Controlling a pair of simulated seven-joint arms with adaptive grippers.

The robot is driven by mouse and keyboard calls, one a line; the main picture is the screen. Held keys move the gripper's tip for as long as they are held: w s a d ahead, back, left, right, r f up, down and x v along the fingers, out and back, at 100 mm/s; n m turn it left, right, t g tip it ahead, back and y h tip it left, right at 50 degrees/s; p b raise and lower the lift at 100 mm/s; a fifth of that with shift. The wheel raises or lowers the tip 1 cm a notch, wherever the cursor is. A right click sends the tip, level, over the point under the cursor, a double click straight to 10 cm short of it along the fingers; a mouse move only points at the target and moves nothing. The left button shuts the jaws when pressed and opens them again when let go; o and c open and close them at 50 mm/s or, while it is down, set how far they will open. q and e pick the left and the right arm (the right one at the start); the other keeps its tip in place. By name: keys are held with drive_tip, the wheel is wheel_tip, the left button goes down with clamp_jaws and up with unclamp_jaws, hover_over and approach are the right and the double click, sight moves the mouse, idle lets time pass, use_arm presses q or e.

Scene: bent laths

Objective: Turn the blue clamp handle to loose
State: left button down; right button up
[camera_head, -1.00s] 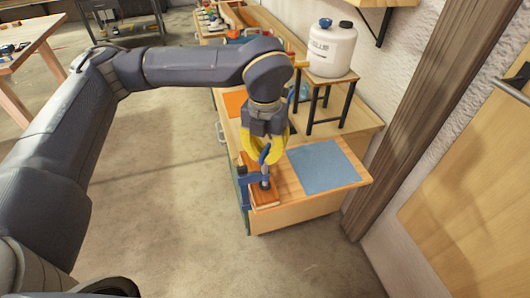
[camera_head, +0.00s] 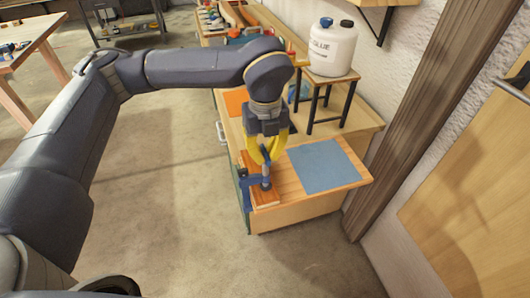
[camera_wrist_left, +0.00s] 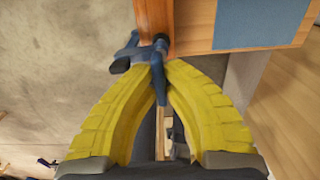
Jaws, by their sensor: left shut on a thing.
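The blue clamp (camera_head: 245,190) sits at the near left edge of the workbench, its screw standing over a reddish-brown wood piece (camera_head: 266,199). In the left wrist view the clamp (camera_wrist_left: 124,58) shows with its dark blue handle (camera_wrist_left: 158,88) between the yellow fingers. My left gripper (camera_head: 266,161) is over the clamp with its fingers pointing down. In the wrist view my left gripper (camera_wrist_left: 162,72) is shut on the handle near the fingertips. The fingers hide most of the handle in the head view. My right gripper is not in view.
A blue-grey mat (camera_head: 323,166) lies on the bench right of the clamp. A white glue jug (camera_head: 332,48) stands on a small black-legged stand (camera_head: 328,96) behind it. An orange sheet (camera_head: 236,102) lies farther back. A wall and wooden post (camera_head: 405,115) bound the right.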

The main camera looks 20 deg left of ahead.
sight(266, 151)
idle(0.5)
use_arm(q)
drive_tip(key=c, duration=1.5)
unclamp_jaws()
drive_tip(key=shift+r, duration=0.1)
wheel_tip(266, 151, up, 12)
